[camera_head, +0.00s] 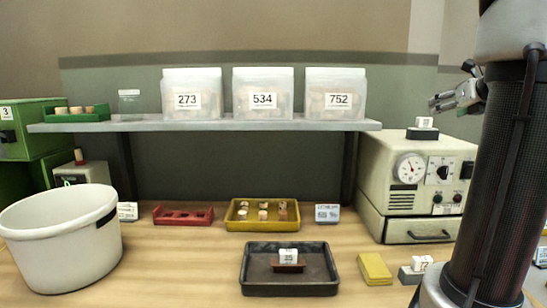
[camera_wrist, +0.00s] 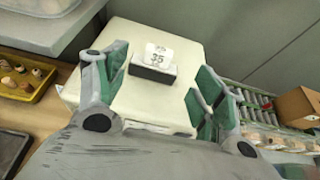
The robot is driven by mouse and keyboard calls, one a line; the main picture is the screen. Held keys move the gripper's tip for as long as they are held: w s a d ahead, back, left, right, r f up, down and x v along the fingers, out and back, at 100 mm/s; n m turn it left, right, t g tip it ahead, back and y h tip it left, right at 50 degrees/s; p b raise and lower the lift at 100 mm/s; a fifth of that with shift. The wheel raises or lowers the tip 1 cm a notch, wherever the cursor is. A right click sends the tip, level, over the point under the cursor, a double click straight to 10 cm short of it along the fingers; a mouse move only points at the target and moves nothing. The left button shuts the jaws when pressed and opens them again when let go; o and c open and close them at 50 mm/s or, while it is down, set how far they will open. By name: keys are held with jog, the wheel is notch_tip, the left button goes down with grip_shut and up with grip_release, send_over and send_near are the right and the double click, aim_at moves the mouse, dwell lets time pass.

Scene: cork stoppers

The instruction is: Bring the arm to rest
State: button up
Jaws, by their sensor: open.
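My gripper (camera_head: 440,102) is raised at the right in the head view, above the cream machine (camera_head: 385,180) and close to its top. In the wrist view my gripper (camera_wrist: 158,82) has its two green-padded fingers spread wide, with nothing held between them. Beyond the fingers, a white labelled block (camera_wrist: 158,55) sits on a black base (camera_wrist: 152,73) on the machine's top. The same white block (camera_head: 424,122) shows in the head view. The gap between my fingers and the block is hard to judge.
A shelf (camera_head: 215,126) with several labelled bins spans the back. On the table are a white bucket (camera_head: 62,245), a red rack (camera_head: 183,223), a yellow tray (camera_head: 240,224) with corks, a black tray (camera_head: 260,288) and a yellow block (camera_head: 375,268). A conveyor (camera_wrist: 262,120) shows in the wrist view.

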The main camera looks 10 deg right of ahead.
jog(key=s+a+f+n+g+y, duration=0.1)
jog(key=s+a+f+n+g, duration=0.2)
jog(key=s+a+f+n, duration=0.35)
jog(key=s+a+f+n+g+y, duration=0.25)
jog(key=f+n, duration=0.45)
jog(key=n, duration=0.5)
jog(key=s+a+f+n+g, duration=0.1)
jog(key=s+a+n, duration=0.4)
jog(key=a+n, duration=0.5)
jog(key=s+a+f+n+g, duration=0.2)
jog(key=s+a+f+n, duration=0.2)
jog(key=a+n, duration=0.6)
jog(key=shift+s+a+f, duration=0.15)
jog(key=shift+s+a, duration=0.1)
jog(key=shift+s, duration=0.7)
jog(key=shift+g+h, duration=0.25)
jog(key=shift+c, duration=0.2)
